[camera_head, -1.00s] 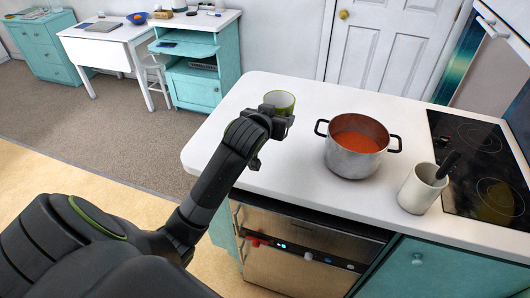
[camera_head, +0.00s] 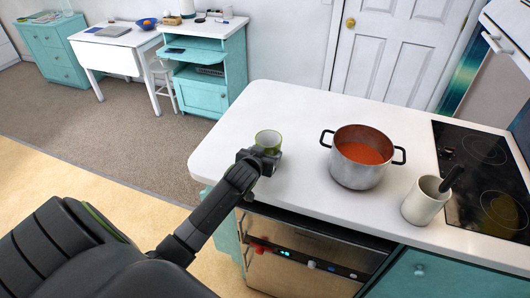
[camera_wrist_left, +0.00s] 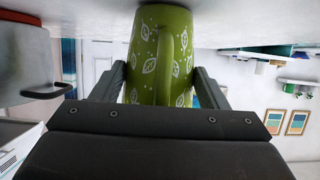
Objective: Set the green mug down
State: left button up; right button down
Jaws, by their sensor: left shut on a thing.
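The green mug (camera_head: 268,139) is upright at the left part of the white counter (camera_head: 235,125), its open top facing up in the head view. My left gripper (camera_head: 264,158) is shut on it from the near side. In the left wrist view, which is upside down, the mug (camera_wrist_left: 158,55) shows white leaf patterns and sits between the two fingers (camera_wrist_left: 162,88). Its base end is at the counter surface or very close above it; I cannot tell whether it touches. My right gripper is not in view.
A steel pot (camera_head: 358,172) of red soup stands to the right of the mug, with a gap between. A cream crock (camera_head: 424,203) with a dark utensil stands beside the black cooktop (camera_head: 485,165). The counter left of and behind the mug is clear.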

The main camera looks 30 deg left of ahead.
pick_arm(q)
jog(key=shift+f, duration=0.15)
jog(key=o, duration=0.9)
jog(key=shift+c, duration=0.2)
jog(key=shift+o, duration=1.8)
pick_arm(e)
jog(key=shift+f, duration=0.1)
pick_arm(q)
jog(key=shift+s+r, duration=0.1)
jog(key=shift+r, duration=0.1)
jog(key=b+v, duration=0.1)
jog(key=v, duration=1)
jog(key=shift+s, duration=0.4)
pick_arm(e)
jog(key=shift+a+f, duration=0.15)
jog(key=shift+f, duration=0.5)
